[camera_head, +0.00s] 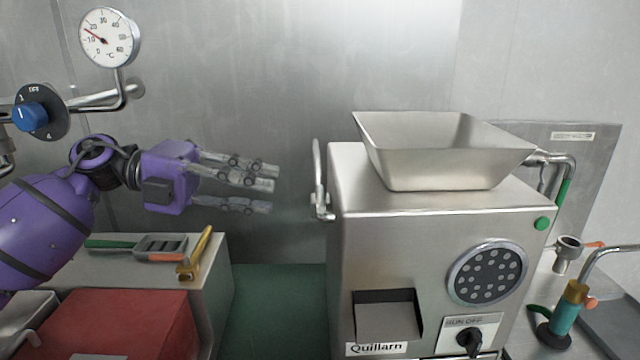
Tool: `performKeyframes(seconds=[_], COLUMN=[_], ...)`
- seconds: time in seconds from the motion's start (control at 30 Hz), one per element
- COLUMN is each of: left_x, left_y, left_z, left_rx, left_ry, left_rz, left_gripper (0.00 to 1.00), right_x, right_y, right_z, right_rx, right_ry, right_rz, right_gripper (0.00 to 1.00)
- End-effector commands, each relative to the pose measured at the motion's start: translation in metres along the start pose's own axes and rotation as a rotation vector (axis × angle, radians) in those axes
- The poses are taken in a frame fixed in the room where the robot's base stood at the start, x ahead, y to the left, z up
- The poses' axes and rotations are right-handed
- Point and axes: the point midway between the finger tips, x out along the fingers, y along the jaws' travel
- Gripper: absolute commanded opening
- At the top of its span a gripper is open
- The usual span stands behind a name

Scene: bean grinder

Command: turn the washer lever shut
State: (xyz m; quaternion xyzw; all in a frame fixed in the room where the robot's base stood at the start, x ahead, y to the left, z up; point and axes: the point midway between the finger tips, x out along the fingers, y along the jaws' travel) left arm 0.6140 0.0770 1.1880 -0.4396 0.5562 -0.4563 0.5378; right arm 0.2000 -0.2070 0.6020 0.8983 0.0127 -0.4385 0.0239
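My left gripper (268,188), purple with grey jointed fingers, is in the air left of the steel grinder. Its fingers point right, spread apart and empty, short of the metal handle (319,190) on the grinder's left side. I cannot tell for certain which part is the washer lever. At the lower right, a teal and brass fitting (566,315) has a curved steel spout and a small green lever (540,311) at its base. A green-sleeved pipe (564,188) is behind the grinder. My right gripper is not in view.
The grinder (440,255) with its hopper (443,150) fills the middle right. A counter (216,262) at left holds a brush-like tool (160,246) and a brass piece (196,253); a red box (115,322) is in front. A blue knob (30,116) and gauge (108,38) are upper left.

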Motion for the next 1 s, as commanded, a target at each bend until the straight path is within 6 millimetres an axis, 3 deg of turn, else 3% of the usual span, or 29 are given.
performKeyframes(seconds=[0.17,0.4,0.6,0.93,1.0], left_x=[0.011,0.050,0.073,0.078,0.078], left_y=[-0.001,-0.003,-0.002,0.000,0.000], left_z=[-0.001,-0.001,-0.001,0.000,0.000], left_rx=[0.001,0.003,0.001,0.001,0.000], left_ry=[0.002,0.003,0.001,0.000,0.000], left_rz=[-0.001,-0.001,-0.001,0.000,0.000], left_gripper=[0.29,0.29,0.29,0.29,0.22], right_x=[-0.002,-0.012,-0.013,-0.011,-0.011], right_y=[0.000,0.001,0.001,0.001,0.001], right_z=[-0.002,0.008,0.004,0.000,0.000], right_rx=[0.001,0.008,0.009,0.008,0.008], right_ry=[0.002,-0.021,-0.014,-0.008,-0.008], right_rz=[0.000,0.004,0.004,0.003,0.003], right_gripper=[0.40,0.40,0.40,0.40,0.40])
